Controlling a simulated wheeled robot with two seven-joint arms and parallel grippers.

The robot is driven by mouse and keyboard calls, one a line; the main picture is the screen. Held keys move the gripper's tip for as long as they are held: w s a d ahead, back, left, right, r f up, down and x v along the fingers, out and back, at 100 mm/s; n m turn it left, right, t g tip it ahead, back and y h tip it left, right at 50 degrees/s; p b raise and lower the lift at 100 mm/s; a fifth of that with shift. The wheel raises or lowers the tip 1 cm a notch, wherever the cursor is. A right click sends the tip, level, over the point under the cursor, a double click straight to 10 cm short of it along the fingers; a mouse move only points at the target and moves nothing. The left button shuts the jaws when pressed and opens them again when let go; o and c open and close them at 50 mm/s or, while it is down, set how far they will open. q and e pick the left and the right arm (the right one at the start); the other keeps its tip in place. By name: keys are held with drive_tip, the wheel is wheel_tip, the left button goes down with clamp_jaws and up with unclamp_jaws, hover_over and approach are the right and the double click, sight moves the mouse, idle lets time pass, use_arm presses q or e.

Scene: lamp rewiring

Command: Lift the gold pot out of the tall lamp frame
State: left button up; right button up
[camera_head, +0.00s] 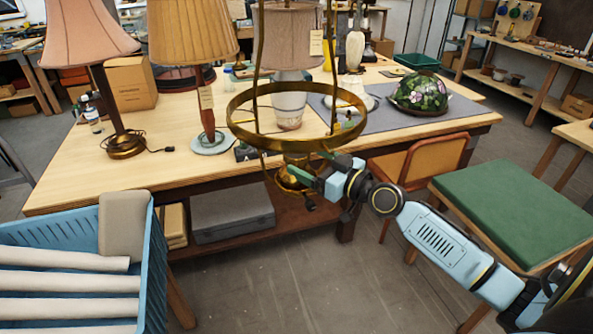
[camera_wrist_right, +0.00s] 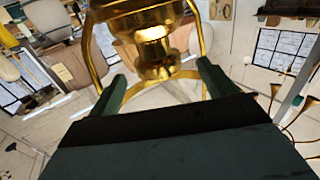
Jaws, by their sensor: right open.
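The tall lamp frame is gold, with a wide ring (camera_head: 240,122) and upright rods, in front of the table in the head view. The gold pot (camera_head: 285,181) sits low inside the frame, partly hidden by my gripper. My right gripper (camera_head: 315,168) reaches in from the right, its green fingers at the frame's lower part. In the right wrist view the gold pot (camera_wrist_right: 157,50) lies ahead, between the lines of the open fingers (camera_wrist_right: 160,88), with curved gold frame bars (camera_wrist_right: 92,50) on both sides. Contact cannot be told. My left gripper is out of view.
Behind the frame is a wooden table (camera_head: 70,185) with several lamps and a floral shade (camera_head: 420,92). A blue crate (camera_head: 155,255) with white rolls stands at front left. An orange chair (camera_head: 420,160) and green-topped stool (camera_head: 510,205) stand at right. The floor in front is clear.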

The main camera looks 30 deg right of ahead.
sight(297, 156)
drive_tip(key=p+x, duration=0.1)
drive_tip(key=x, duration=0.4)
drive_tip(key=shift+d+f, duration=0.15)
drive_tip(key=c, duration=1.6)
drive_tip(key=shift+r, duration=0.55)
drive_tip(key=r, duration=0.1)
drive_tip(key=r+p, duration=0.1)
drive_tip(key=shift+s+d+r, duration=0.1)
drive_tip(key=shift+s+r, duration=0.25)
drive_tip(key=shift+r, duration=0.05)
drive_tip(key=shift+b+v, duration=3.3)
drive_tip(key=shift+v, duration=5.35)
